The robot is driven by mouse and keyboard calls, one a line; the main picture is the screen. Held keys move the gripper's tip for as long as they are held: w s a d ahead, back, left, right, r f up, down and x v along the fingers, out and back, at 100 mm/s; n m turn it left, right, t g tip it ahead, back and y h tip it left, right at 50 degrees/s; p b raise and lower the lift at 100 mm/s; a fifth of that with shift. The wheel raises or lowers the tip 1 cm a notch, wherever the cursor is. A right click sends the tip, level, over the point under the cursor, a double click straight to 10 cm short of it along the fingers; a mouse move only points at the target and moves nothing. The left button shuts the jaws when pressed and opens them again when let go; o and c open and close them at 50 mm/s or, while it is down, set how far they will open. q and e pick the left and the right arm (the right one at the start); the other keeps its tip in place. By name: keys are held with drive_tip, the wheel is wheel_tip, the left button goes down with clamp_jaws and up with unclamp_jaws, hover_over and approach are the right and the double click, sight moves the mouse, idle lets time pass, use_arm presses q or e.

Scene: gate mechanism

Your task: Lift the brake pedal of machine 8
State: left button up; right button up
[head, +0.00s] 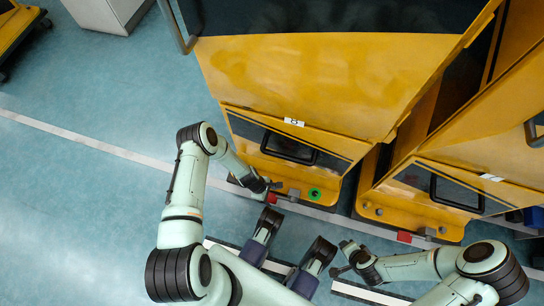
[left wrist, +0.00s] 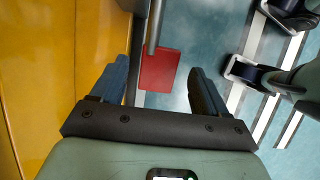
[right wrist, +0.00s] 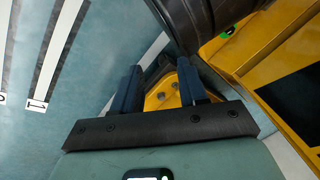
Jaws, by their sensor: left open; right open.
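Two yellow machines stand side by side, the left machine (head: 300,75) and the right machine (head: 490,145); their labels are too small to read. A red pedal (head: 272,198) is low at the left machine's front. My left gripper (head: 258,185) is open just left of it. In the left wrist view the red pedal (left wrist: 160,70) shows between the spread fingers, beside a grey bar; I cannot tell if they touch. Another red pedal (head: 404,237) is at the right machine's front. My right gripper (head: 343,259) is open and empty, left of that pedal.
A green ring button (head: 314,194) and a grey knob (head: 293,193) sit on the left machine's base. A black handle (head: 289,147) is on its front. White stripes cross the blue floor. Open floor (head: 80,190) lies to the left.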

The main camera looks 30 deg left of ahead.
use_arm(q)
drive_tip(key=shift+x, duration=1.1)
use_arm(e)
drive_tip(key=shift+s+d+f+g, duration=0.15)
drive_tip(key=shift+s+f+g, duration=0.15)
drive_tip(key=shift+s+f, duration=0.55)
drive_tip(key=shift+r, duration=0.1)
